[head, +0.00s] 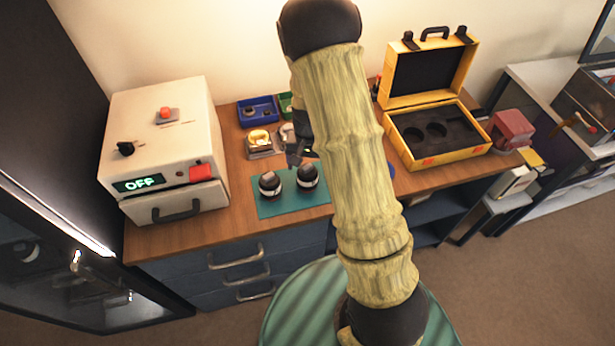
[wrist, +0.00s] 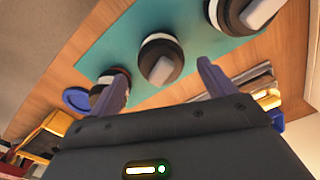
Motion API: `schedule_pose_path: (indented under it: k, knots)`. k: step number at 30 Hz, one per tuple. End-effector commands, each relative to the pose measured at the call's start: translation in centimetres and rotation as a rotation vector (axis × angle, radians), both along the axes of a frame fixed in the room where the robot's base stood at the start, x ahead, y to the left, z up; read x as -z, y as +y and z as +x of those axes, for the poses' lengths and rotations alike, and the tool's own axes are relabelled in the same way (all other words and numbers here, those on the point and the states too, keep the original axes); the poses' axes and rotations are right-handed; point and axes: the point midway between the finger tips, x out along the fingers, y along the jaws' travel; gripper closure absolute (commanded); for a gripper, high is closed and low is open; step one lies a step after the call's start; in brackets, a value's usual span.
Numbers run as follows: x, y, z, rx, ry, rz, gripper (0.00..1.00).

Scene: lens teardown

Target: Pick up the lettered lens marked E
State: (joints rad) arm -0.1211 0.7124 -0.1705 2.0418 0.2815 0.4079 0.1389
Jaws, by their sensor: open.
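Two dark round lenses with white bands and pale tops, the left lens (head: 270,184) and the right lens (head: 307,176), stand on a teal mat (head: 268,208) in the head view. The wrist view shows three: a near-top lens (wrist: 240,14), a middle lens (wrist: 160,58) and a third lens (wrist: 108,78) partly behind the left finger. My arm hides the third in the head view. No letter is legible, so I cannot tell which is E. My gripper (wrist: 164,80) is open and empty, with the middle lens beyond the gap between its fingers.
A white oven-like box (head: 160,140) reading OFF stands left. An open yellow case (head: 440,160) with dark round recesses stands right, beside a red block (head: 511,130). Blue tray (head: 257,112) and metal trays lie behind the mat. The wood near the front edge is clear.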

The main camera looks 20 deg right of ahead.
Motion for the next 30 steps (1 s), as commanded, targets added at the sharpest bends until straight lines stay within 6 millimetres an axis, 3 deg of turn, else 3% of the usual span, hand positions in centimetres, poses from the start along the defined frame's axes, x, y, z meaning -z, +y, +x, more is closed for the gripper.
schedule_pose_path:
  k: [12,29,30]
  knots:
    - [4.6,0.4,-0.4,0.002,0.003,0.0,0.17]
    - [4.8,0.4,-0.3,0.0,0.001,0.0,0.17]
    - [4.8,0.4,-0.3,0.0,0.001,0.0,0.23]
